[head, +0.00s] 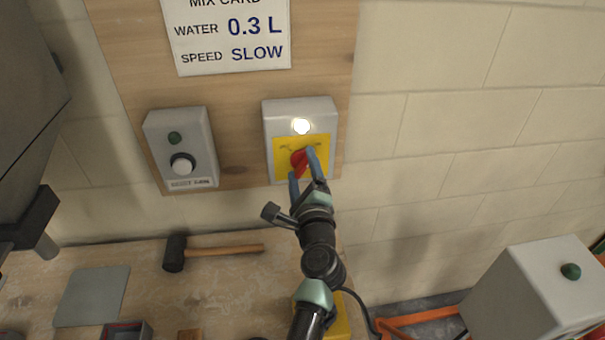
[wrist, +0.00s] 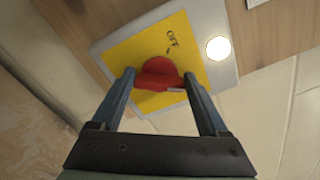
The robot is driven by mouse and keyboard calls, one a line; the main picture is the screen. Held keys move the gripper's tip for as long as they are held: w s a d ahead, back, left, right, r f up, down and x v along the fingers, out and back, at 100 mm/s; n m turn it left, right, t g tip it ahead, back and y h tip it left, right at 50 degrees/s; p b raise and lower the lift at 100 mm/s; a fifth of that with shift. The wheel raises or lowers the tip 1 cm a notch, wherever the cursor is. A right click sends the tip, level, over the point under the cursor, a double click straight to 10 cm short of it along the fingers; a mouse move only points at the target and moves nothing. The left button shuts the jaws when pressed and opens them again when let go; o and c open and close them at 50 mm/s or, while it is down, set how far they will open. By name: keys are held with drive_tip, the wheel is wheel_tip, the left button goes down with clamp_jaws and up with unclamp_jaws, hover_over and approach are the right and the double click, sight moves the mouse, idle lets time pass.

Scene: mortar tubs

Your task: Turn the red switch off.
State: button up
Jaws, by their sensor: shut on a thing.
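The red switch (head: 299,160) is a rotary knob on a yellow plate (head: 322,148) on a grey box on the wooden board. A white lamp (head: 301,126) above the knob is lit. My gripper (head: 303,172) is at the knob, shut on it, with one blue finger on each side. In the wrist view the red switch (wrist: 160,76) sits between the two fingertips, and the word OFF is readable on the yellow plate (wrist: 128,55) near it. The lit lamp (wrist: 218,48) shows at the right there. The other plate marking is too small to read.
Left of the switch box is a grey box (head: 203,130) with a dark green lamp and a white button. A mix card (head: 230,65) hangs above. A mallet (head: 210,250) and a grey plate (head: 92,295) lie on the bench. A grey box (head: 535,290) with a green button stands at lower right.

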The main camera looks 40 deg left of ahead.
drive_tip(key=n+b, duration=0.1)
drive_tip(key=n, duration=0.1)
drive_tip(key=n+b, duration=0.1)
drive_tip(key=b, duration=0.1)
drive_tip(key=shift+f+n, duration=0.35)
drive_tip(key=shift+n, duration=0.05)
drive_tip(key=n+b, duration=0.4)
drive_tip(key=shift+f+n, duration=0.1)
drive_tip(key=shift+n, duration=0.2)
drive_tip(key=n+b, duration=0.3)
drive_tip(key=n, duration=0.1)
drive_tip(key=shift+b, duration=0.35)
drive_tip(key=shift+d+n+b, duration=0.1)
drive_tip(key=shift+n+b, duration=0.95)
drive_tip(key=shift+n, duration=0.35)
drive_tip(key=o, duration=1.2)
drive_tip(key=shift+o, duration=0.2)
drive_tip(key=b+v, duration=0.1)
drive_tip(key=v, duration=1.1)
drive_tip(key=shift+s+d+b, duration=0.2)
drive_tip(key=shift+d+b, duration=0.15)
